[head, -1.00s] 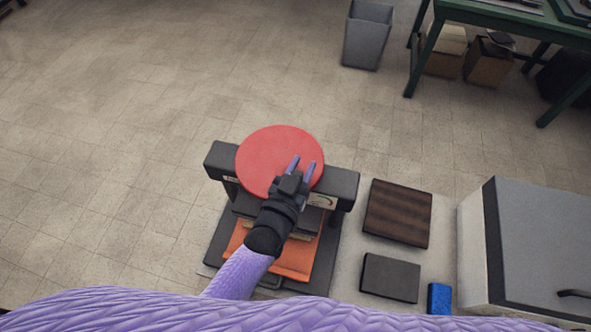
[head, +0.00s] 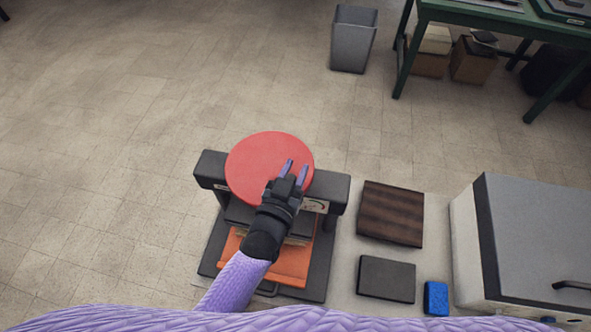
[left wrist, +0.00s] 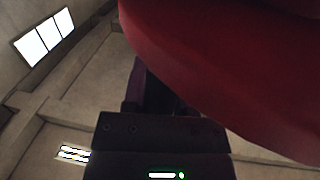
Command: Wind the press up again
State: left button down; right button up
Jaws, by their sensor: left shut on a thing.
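The press has a dark frame with a crossbeam (head: 333,194) and a round red wheel (head: 262,160) on top. Beneath the beam is a dark plate over a stack, with an orange piece (head: 293,264) on the dark base. My left gripper (head: 295,168) is at the near right edge of the red wheel, its purple fingers pointing away from me. It is shut on the wheel. In the left wrist view the red wheel (left wrist: 220,70) fills the upper right, and hides much of the fingers. My right gripper is not in view.
Right of the press, a brown striped block (head: 391,213), a dark grey block (head: 386,279) and a blue block (head: 436,298) lie on the pale surface. A grey-topped cabinet (head: 535,230) stands at the right. A bin (head: 353,40) and green table (head: 500,15) stand behind.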

pick_arm(q)
jog(key=shift+w+a+r, duration=0.1)
jog(key=shift+w+r, duration=0.1)
jog(key=shift+r, duration=0.15)
jog(key=c, duration=0.8)
grip_release()
jog(key=o, duration=0.4)
jog(key=shift+w+a+f, duration=0.15)
jog(key=shift+a+f, duration=0.05)
jog(key=shift+s+d, duration=0.15)
jog(key=shift+s, duration=0.05)
jog(key=v, duration=0.9)
jog(key=shift+s+p, duration=0.3)
jog(key=shift+s, duration=0.1)
jog(key=shift+f, duration=0.1)
jog(key=shift+c, duration=0.4)
